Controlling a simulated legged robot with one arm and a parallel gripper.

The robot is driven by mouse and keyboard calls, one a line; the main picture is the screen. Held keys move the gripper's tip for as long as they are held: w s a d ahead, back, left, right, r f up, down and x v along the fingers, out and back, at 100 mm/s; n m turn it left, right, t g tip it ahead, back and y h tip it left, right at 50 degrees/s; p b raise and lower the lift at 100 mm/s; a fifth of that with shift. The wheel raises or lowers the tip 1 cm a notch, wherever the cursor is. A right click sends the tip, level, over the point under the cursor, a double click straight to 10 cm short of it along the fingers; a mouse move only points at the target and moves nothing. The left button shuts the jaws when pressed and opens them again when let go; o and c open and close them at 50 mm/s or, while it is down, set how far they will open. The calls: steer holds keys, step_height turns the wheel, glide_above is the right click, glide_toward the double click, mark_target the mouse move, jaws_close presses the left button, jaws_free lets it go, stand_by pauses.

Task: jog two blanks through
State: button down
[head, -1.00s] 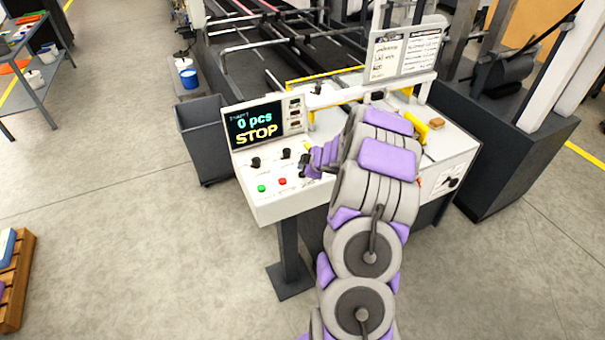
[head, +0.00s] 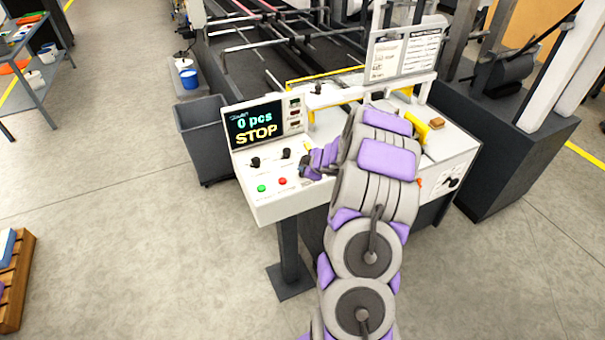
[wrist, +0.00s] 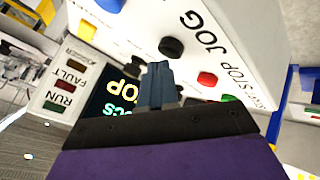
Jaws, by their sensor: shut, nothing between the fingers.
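The control panel (head: 262,207) of the folder gluer stands in front of me. Its screen (head: 256,124) reads "0 pcs" and "STOP"; a small line above is hard to read. My gripper (wrist: 158,72) is shut and empty, its tips over the panel in the wrist view. A round black control (wrist: 171,47) sits just beyond the tips, near the printed word JOG; I cannot tell whether they touch. A red button (wrist: 207,78) and a green button (wrist: 230,98) lie to the right. In the head view my gripper (head: 305,170) hides part of the panel. I make out no blanks.
RUN and FAULT lamps (head: 296,112) sit beside the screen. A yellow item (head: 436,123) and a small brown block (head: 437,125) lie on the right of the machine top. A grey bin (head: 203,140) stands left of the panel.

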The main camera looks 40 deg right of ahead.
steer(key=shift+f, duration=0.5)
stand_by(0.4)
steer(key=shift+r, duration=0.15)
steer(key=shift+r+p, duration=0.75)
steer(key=shift+r, duration=0.1)
step_height(320, 180, up, 5)
steer(key=p, duration=0.5)
stand_by(2.6)
